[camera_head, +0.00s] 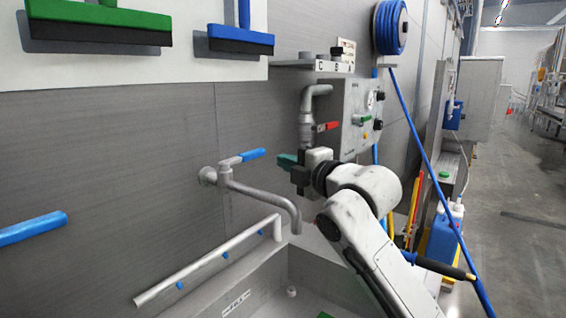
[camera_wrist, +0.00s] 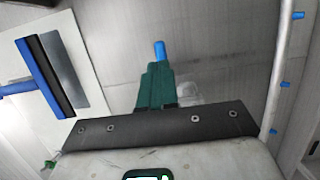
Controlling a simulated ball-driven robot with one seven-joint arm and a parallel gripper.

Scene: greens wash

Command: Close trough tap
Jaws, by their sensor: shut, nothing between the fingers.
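The trough tap (camera_head: 255,195) is a grey wall tap with a bent spout hanging over the trough. Its blue lever (camera_head: 242,157) points right, roughly along the wall, towards my gripper. My gripper (camera_head: 284,160) has green fingers, is shut and empty, and appears a little to the right of the lever's end. In the wrist view the shut fingers (camera_wrist: 155,75) point at the wall, and the blue lever (camera_wrist: 160,50) shows just beyond their tips. The rest of the tap is mostly hidden there. I cannot tell whether the fingers touch the lever.
The trough (camera_head: 205,300) lies below, with a grey spray bar (camera_head: 215,262) with blue nozzles along it. A control box (camera_head: 358,105) and a pipe with a red lever (camera_head: 327,126) stand close behind my gripper. Squeegees (camera_head: 230,40) hang at upper left; a blue canister (camera_head: 440,240) stands at right.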

